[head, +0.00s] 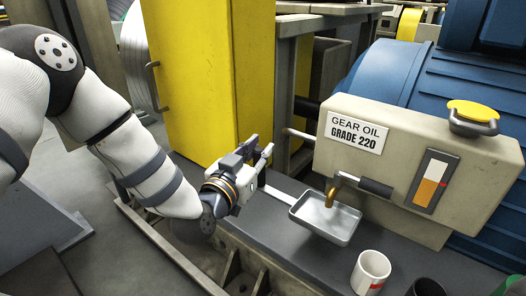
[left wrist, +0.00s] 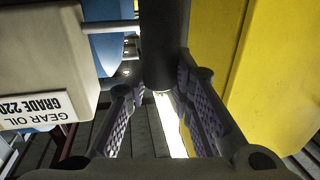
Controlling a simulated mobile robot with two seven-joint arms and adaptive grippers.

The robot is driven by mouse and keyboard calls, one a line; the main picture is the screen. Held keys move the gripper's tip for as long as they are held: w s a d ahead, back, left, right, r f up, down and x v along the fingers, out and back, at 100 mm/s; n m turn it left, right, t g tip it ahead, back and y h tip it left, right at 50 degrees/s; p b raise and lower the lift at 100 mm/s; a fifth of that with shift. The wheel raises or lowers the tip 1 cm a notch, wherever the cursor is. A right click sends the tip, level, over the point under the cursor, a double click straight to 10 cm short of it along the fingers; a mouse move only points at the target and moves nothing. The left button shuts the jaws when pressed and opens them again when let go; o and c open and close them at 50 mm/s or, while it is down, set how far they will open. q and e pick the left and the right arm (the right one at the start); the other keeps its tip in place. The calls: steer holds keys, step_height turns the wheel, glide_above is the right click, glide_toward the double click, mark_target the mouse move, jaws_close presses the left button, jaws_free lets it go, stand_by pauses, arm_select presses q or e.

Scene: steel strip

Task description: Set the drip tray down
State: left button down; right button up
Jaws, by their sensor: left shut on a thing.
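The drip tray (head: 322,222) is a shallow, light metal pan with a flat handle strip (head: 278,197) running left to my left gripper (head: 264,165). My left gripper is shut on the handle end, which its fingers partly hide. The tray looks roughly level under the brass spout (head: 331,193), over the dark grey ledge; I cannot tell whether it touches the ledge. In the left wrist view, a dark cylinder (left wrist: 158,45) stands between the fingers of my left gripper (left wrist: 163,92); the pan is not visible there. My right gripper is not in view.
A beige gear oil box (head: 420,150) with a level gauge stands behind the tray. A white mug (head: 371,272) with a red mark and a dark cup (head: 427,287) stand on the ledge (head: 400,240) at front right. A yellow cabinet (head: 190,80) stands behind my left gripper.

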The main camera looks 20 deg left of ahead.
mark_target(260, 181)
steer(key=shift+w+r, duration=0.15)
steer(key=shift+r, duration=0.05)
arm_select(q)
step_height(260, 181, down, 8)
steer(key=b, duration=0.3)
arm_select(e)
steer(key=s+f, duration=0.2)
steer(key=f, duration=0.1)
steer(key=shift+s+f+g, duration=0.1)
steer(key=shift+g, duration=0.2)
arm_select(q)
steer(key=shift+f, duration=0.2)
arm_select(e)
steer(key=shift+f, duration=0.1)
arm_select(q)
steer(key=c, duration=1.3)
jaws_free()
steer(key=shift+f, duration=0.1)
steer(key=s, duration=0.4)
steer(key=s+a, duration=0.1)
steer(key=s, duration=0.7)
steer(key=shift+a, duration=0.35)
